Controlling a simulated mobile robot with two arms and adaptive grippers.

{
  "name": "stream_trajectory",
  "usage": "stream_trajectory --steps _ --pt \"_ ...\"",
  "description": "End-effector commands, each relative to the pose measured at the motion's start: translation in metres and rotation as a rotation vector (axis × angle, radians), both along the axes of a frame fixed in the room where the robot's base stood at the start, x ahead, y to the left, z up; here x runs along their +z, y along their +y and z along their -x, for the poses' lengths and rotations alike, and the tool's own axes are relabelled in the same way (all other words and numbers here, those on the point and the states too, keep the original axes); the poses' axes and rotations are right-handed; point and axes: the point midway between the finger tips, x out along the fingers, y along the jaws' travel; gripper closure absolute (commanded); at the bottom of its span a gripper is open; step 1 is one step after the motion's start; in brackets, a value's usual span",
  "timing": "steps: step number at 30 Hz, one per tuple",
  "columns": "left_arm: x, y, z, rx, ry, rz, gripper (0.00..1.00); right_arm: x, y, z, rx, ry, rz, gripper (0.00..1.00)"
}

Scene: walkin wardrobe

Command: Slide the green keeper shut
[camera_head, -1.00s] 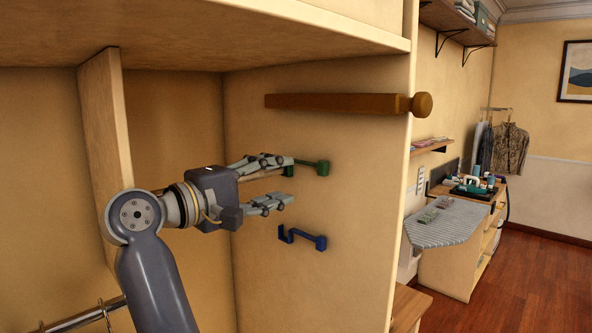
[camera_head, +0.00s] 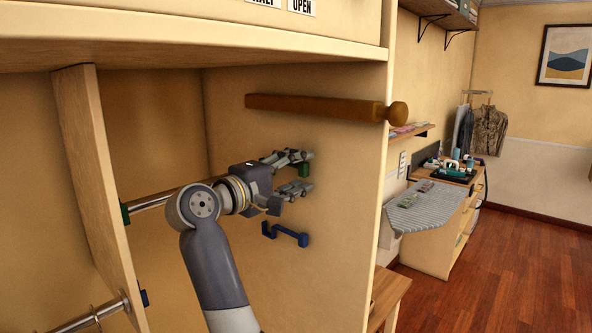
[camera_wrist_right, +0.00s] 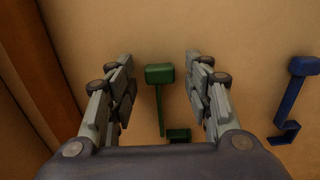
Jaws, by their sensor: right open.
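The green keeper (camera_head: 304,170) is on the wardrobe's right inner panel, partly hidden by my right gripper (camera_head: 308,172). In the wrist view the keeper (camera_wrist_right: 160,75) shows a block on a thin stem, with a second green block (camera_wrist_right: 178,134) at the lower end. My right gripper (camera_wrist_right: 159,66) is open, with one finger on each side of the keeper's block and visible gaps between. Whether anything sits in the keeper is hidden. My left gripper is not in view.
A blue keeper (camera_head: 287,235) sits lower on the same panel. A brown wooden bar (camera_head: 315,107) juts out above. A rail (camera_head: 152,201) runs from a green holder (camera_head: 125,213) on the divider (camera_head: 88,150) behind my arm. Open floor (camera_head: 480,270) lies right.

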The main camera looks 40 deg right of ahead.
Motion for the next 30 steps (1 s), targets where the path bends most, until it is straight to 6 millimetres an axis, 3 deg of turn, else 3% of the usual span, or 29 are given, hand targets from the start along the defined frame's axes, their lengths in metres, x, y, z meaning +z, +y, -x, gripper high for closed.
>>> stream_trajectory --steps 2,8,14,24,30 --pt "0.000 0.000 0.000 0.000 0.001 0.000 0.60 0.000 0.000 0.000 0.000 0.001 0.000 0.53" --pt "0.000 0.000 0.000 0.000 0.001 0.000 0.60 0.000 0.000 0.000 0.000 0.001 0.000 0.99" --pt "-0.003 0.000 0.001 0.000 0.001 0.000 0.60 -0.001 0.000 -0.002 0.000 0.002 -0.001 1.00" --pt "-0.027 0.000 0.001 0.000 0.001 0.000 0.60 -0.003 0.003 -0.036 -0.002 0.002 -0.001 1.00" --pt "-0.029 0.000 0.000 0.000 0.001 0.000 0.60 -0.001 0.004 -0.043 0.002 0.002 0.000 1.00"
